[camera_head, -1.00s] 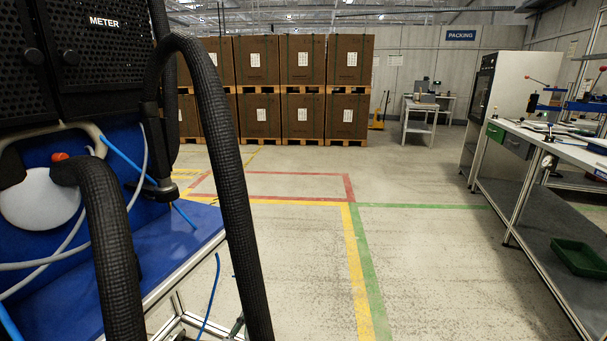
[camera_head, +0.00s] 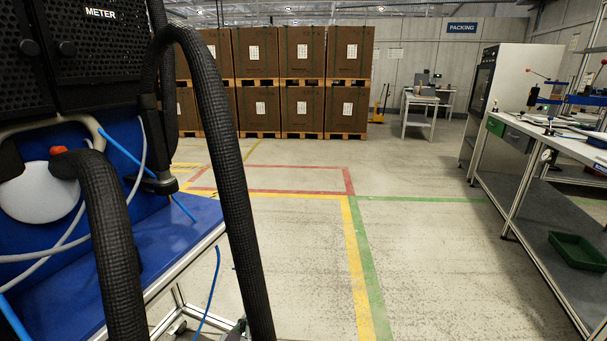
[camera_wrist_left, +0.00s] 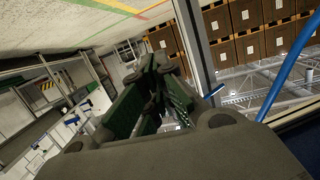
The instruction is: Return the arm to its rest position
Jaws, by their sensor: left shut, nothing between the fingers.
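My left gripper (camera_wrist_left: 155,88) fills the middle of the left wrist view, with green fingers and dark joints. The fingers are shut with nothing between them. The view is strongly tilted. A grey metal post (camera_wrist_left: 196,50) and a blue hose (camera_wrist_left: 290,75) are close by it on the right; I cannot tell whether anything touches. In the head view I cannot make out the left gripper for certain. My right gripper is in neither view.
A black METER cabinet (camera_head: 95,55) stands above a blue bench (camera_head: 175,245) at the left, with thick black hoses (camera_head: 225,160) in front. Brown crates (camera_head: 303,52) stand at the back. A workbench (camera_head: 545,140) holds a green tray (camera_head: 578,251) on its lower shelf. The middle floor is clear.

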